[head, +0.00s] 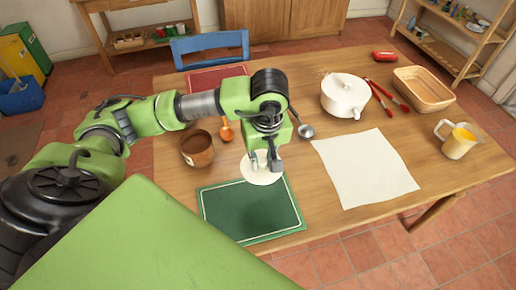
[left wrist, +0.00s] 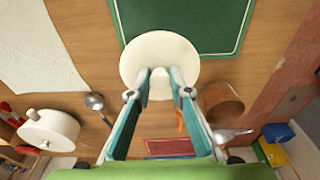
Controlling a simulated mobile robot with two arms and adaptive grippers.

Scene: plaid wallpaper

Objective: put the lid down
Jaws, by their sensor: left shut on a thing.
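My left gripper (head: 264,160) is shut on a round white lid (head: 262,176) over the table's near middle. In the left wrist view the fingertips (left wrist: 160,78) close on the middle of the lid (left wrist: 137,62), and the fingers partly cover it. The lid looks flat and overlaps the far edge of a green mat (head: 250,212); I cannot tell whether it touches the surface below. A white pot (head: 345,97) stands towards the back right of the table; it also shows in the left wrist view (left wrist: 50,130). My right gripper is not in view.
A brown pot (head: 197,150) stands left of the lid, with an orange spoon (head: 226,132) nearby. A ladle (head: 305,130) and white cloth (head: 364,168) lie to the right. Red tongs (head: 387,97), a basket (head: 424,90) and a pitcher (head: 458,142) are farther right.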

